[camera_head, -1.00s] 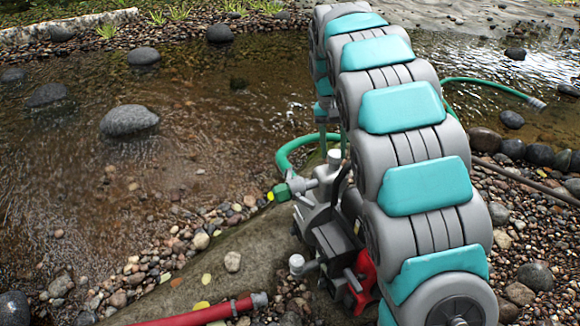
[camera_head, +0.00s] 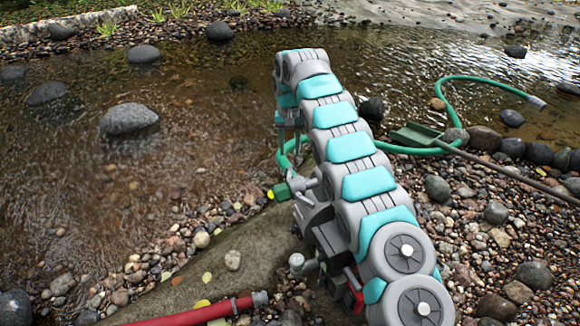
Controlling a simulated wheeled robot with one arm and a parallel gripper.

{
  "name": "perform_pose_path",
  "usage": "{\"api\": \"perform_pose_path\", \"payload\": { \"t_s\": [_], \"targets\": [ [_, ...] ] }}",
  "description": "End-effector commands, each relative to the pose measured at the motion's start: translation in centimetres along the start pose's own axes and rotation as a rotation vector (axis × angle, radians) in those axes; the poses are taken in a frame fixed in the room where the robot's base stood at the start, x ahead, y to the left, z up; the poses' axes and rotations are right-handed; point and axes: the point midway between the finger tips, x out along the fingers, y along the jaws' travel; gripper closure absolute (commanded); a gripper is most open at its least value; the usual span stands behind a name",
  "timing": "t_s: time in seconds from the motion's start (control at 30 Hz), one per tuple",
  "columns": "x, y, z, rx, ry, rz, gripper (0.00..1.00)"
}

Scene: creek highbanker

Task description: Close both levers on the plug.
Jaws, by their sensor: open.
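A green fitting (camera_head: 292,187) with a yellow tip sits on the side of a grey pump (camera_head: 318,222), on the flat rock. I take it to be the plug; its levers are too small and partly hidden to make out clearly. My gripper (camera_head: 290,146) hangs down from the far end of my arm, above and just beyond the fitting, apart from it in the picture. It is open, with nothing seen between its fingers. My arm hides the right part of the pump.
A green hose (camera_head: 470,79) loops behind the pump along the bank. A green-bladed tool (camera_head: 416,135) lies at right on the pebbles. A red hose (camera_head: 205,312) ends in front of the pump. Open creek water (camera_head: 190,130) lies to the left.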

Motion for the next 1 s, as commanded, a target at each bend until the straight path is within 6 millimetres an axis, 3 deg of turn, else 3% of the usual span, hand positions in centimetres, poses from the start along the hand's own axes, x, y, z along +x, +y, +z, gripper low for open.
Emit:
{"api": "perform_pose_path", "payload": {
  "t_s": [0.27,0.6,0.93,1.0],
  "targets": [
    [2.0,0.2,0.0,0.003,-0.001,0.002,0.56],
    [6.8,0.1,0.0,0.001,0.000,0.000,0.56],
    [7.5,0.1,0.0,0.001,0.002,0.000,0.56],
    [7.5,0.1,0.0,0.001,0.001,0.000,0.64]
  ]
}}
